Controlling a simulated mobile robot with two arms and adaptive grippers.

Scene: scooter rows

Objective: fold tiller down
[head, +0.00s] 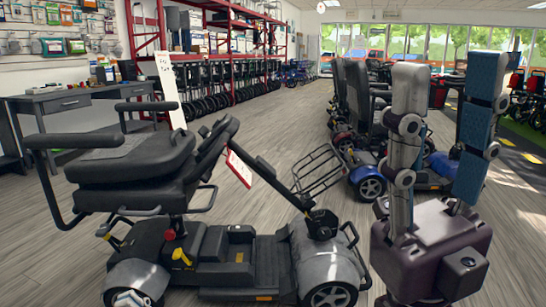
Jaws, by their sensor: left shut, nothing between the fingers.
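The near scooter (262,265) stands at lower left with its grey front wheel cover to the right. Its black tiller (277,180) slants from the front pivot (322,223) up and left toward the seat (130,160). Its upper end is close to the seat; whether they touch I cannot tell. A red-edged white tag (238,168) hangs by the tiller, and a wire basket (322,168) is in front of it. My right gripper (447,85) is large at the right, fingers up, spread apart and empty, right of the scooter's front.
More scooters (362,130) stand behind my right gripper. A grey desk (75,102) is at left, a red shelf rack (225,35) at the back. A white upright panel (168,88) is behind the seat. The wood floor (270,115) is clear down the middle.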

